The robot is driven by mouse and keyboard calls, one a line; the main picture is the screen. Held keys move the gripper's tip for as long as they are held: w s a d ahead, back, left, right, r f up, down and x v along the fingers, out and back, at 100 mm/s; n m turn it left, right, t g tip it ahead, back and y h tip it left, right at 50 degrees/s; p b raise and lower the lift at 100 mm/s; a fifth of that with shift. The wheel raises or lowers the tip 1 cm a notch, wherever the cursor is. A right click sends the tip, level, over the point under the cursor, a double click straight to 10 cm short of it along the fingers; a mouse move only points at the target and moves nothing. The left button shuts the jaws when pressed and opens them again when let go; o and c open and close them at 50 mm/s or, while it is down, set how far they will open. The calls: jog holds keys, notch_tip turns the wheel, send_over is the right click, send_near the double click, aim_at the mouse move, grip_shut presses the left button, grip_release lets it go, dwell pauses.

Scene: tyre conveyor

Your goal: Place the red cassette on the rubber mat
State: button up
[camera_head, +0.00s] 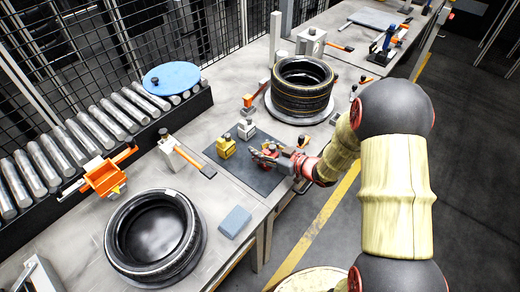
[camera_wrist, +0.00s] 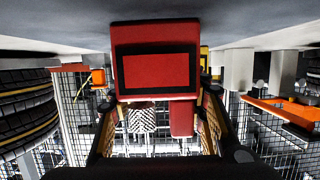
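The red cassette (camera_wrist: 155,60), a red block with a dark panel on its face, fills the middle of the wrist view, where the table surface appears along the top. My gripper (camera_wrist: 158,112) has a finger on each side of it, close to its edges; I cannot tell whether they press on it. In the head view my gripper (camera_head: 274,155) is low over the far right part of the dark rubber mat (camera_head: 248,176), with red showing at its tip. Whether the cassette rests on the mat or hangs just above it is unclear.
A yellow block (camera_head: 226,147) and a pale block (camera_head: 246,129) stand on the mat. Stacked tyres (camera_head: 302,90) stand behind it, another tyre (camera_head: 155,235) lies front left. A blue-grey pad (camera_head: 234,222) lies in front. The mat's near left part is bare.

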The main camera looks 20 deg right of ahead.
jog(key=o, duration=0.6)
